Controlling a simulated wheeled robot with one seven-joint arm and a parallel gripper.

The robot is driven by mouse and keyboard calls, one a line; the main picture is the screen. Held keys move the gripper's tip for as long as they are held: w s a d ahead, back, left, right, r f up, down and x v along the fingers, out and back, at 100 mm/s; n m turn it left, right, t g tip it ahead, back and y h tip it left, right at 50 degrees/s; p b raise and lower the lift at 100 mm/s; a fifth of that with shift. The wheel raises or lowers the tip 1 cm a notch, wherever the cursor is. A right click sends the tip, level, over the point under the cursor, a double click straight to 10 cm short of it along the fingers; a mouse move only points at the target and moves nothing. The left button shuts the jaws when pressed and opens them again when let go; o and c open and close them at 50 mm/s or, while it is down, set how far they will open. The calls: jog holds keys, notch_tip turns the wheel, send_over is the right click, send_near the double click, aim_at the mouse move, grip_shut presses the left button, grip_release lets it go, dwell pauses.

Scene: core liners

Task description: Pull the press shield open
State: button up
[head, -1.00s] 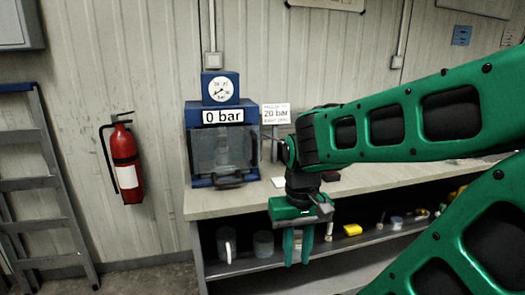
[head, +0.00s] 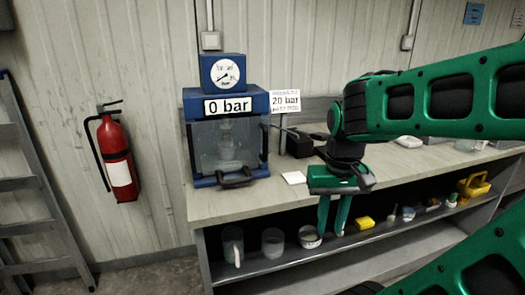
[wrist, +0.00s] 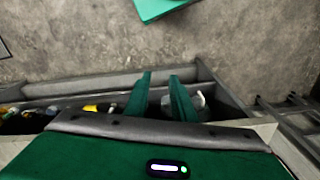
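The press (head: 191,104) is a blue-framed box on the left end of the bench, with a gauge on top and a "0 bar" display. Its clear shield (head: 212,144) covers the front and looks shut. A dark handle (head: 235,178) sticks out at the shield's lower edge. My gripper (head: 332,232) hangs pointing down in front of the bench, to the right of the press and apart from the handle. Its two green fingers are spread with nothing between them. They also show in the wrist view (wrist: 162,88), above the shelf and floor; the press is not in that view.
The bench top (head: 240,203) is mostly clear in front of the press. A "20 bar" sign (head: 286,101) stands to its right. The shelf below holds cups, a yellow block (head: 365,223) and a yellow carrier (head: 474,187). A fire extinguisher (head: 117,160) hangs left, beside a ladder (head: 30,180).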

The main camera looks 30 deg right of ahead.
jog(key=w+d+r+t+h, duration=0.15)
jog(key=w+r, duration=0.25)
jog(key=w, duration=0.5)
jog(key=w+d+r, duration=0.2)
jog(key=w+r, duration=0.2)
jog(key=w, duration=0.4)
notch_tip(320, 180, up, 5)
jog(key=n+t, duration=0.1)
jog(key=t, duration=0.1)
send_over(265, 149)
jog(key=s, duration=0.2)
jog(key=shift+w+a+r, duration=0.2)
jog(key=shift+w+a, duration=0.05)
jog(key=shift+w+f, duration=0.15)
jog(key=shift+w, duration=0.05)
jog(key=x, duration=1)
jog(key=shift+d+f, duration=0.1)
jog(key=shift+d, duration=0.15)
jog(key=shift+c, duration=0.2)
grip_shut()
